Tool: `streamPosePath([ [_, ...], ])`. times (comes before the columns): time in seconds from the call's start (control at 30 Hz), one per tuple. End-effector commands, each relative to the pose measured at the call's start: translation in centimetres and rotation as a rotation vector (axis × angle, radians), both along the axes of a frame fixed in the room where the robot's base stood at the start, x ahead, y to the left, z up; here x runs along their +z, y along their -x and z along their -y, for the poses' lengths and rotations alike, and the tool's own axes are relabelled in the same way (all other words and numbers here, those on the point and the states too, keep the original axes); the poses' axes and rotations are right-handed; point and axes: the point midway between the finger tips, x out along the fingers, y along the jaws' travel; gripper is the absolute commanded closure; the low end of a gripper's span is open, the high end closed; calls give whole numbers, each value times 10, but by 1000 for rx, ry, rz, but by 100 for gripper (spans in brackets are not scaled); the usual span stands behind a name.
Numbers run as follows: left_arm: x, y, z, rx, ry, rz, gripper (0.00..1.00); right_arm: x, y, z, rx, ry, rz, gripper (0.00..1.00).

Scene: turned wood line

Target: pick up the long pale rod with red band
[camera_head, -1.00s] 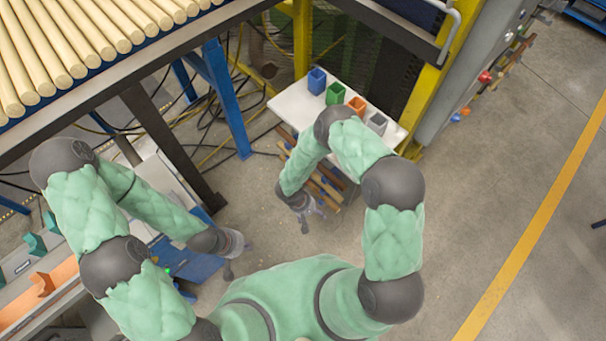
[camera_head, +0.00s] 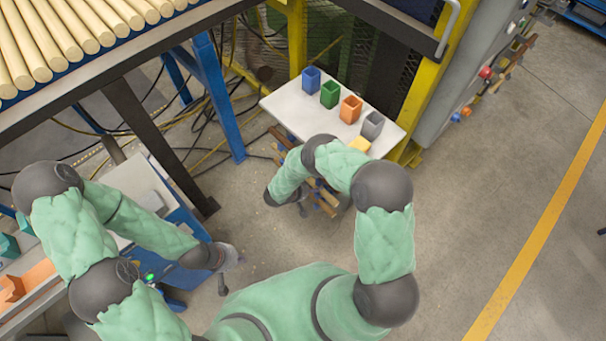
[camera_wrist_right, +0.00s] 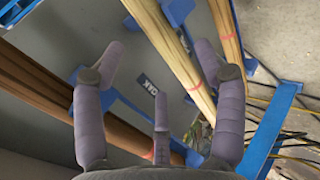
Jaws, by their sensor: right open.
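In the right wrist view, pale rods (camera_wrist_right: 172,42) lie side by side from the top toward the middle, with a red band mark near their lower end. Another pale rod with a red mark (camera_wrist_right: 228,37) lies to their right. My right gripper (camera_wrist_right: 165,75) is open, its fingers spread with the pale rods beyond and between them; I see no contact. In the head view, my right gripper (camera_head: 303,208) is mostly hidden by its arm, beside the rods (camera_head: 325,198) below the white table. My left gripper (camera_head: 224,275) hangs low at left; its finger opening is unclear.
Darker brown rods (camera_wrist_right: 35,85) and blue rack parts (camera_wrist_right: 268,130) flank the pale rods. An "OAK" label (camera_wrist_right: 150,84) sits between. The white tabletop (camera_head: 290,105) holds blue, green, orange and grey bins. Cables lie on the floor nearby.

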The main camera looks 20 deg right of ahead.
Motion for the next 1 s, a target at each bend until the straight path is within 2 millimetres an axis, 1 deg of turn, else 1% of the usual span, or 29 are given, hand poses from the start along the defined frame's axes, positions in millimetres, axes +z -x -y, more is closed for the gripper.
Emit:
streamPosePath([
  [0.33,-20,0,0,0,0,0,100,-34,-11,29,-4,0,-2,29],
  [0.43,-22,0,0,0,0,0,100,-38,-13,33,-1,0,-2,29],
  [0.63,-20,0,0,0,0,0,100,-36,-13,34,0,0,-2,29],
  [0.67,-20,0,0,0,0,0,100,-36,-13,34,0,0,-2,37],
  [0.7,-20,0,0,0,0,0,100,-36,-13,34,-1,-1,-1,48],
  [0.77,-20,0,0,0,0,0,100,-36,-13,34,-1,-1,-1,65],
  [0.8,-20,0,0,0,0,0,100,-36,-13,33,-1,-1,-1,77],
  [0.87,-20,0,0,0,0,0,100,-36,-13,33,-1,-1,-1,94],
  [0.9,-20,0,0,0,0,0,100,-36,-13,33,-1,-1,-1,97],
  [1.0,-20,0,0,0,0,0,100,-36,-14,34,-1,0,0,97],
])
